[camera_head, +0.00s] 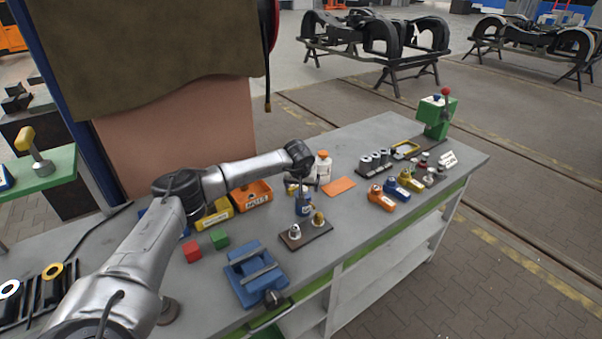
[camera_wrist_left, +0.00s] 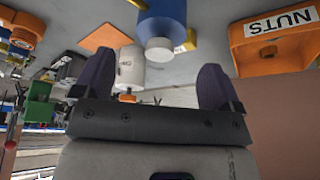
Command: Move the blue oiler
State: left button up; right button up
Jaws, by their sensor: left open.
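The blue oiler (camera_head: 304,206) stands on the grey bench near its middle, directly below my left gripper (camera_head: 308,182). In the left wrist view, which is upside down, the blue oiler (camera_wrist_left: 163,14) shows at the top with a pale round cap towards me. My left gripper (camera_wrist_left: 155,80) is open there, its two dark fingers spread apart with nothing held between them. The oiler lies beyond the fingertips, and I see no contact. The far part of the oiler is cut off by the wrist frame. My right gripper is not in view.
A white bottle with an orange cap (camera_head: 323,166) stands just behind the oiler. An orange bin (camera_head: 262,197) is to the left, a board with two fittings (camera_head: 319,233) in front, and a blue vise (camera_head: 245,268) nearer. An orange sheet (camera_head: 339,186) lies to the right.

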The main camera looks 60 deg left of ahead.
pick_arm(q)
jog(key=v, duration=0.7)
jog(key=shift+r+p, duration=0.3)
jog(key=shift+d, duration=0.1)
dwell(0.3)
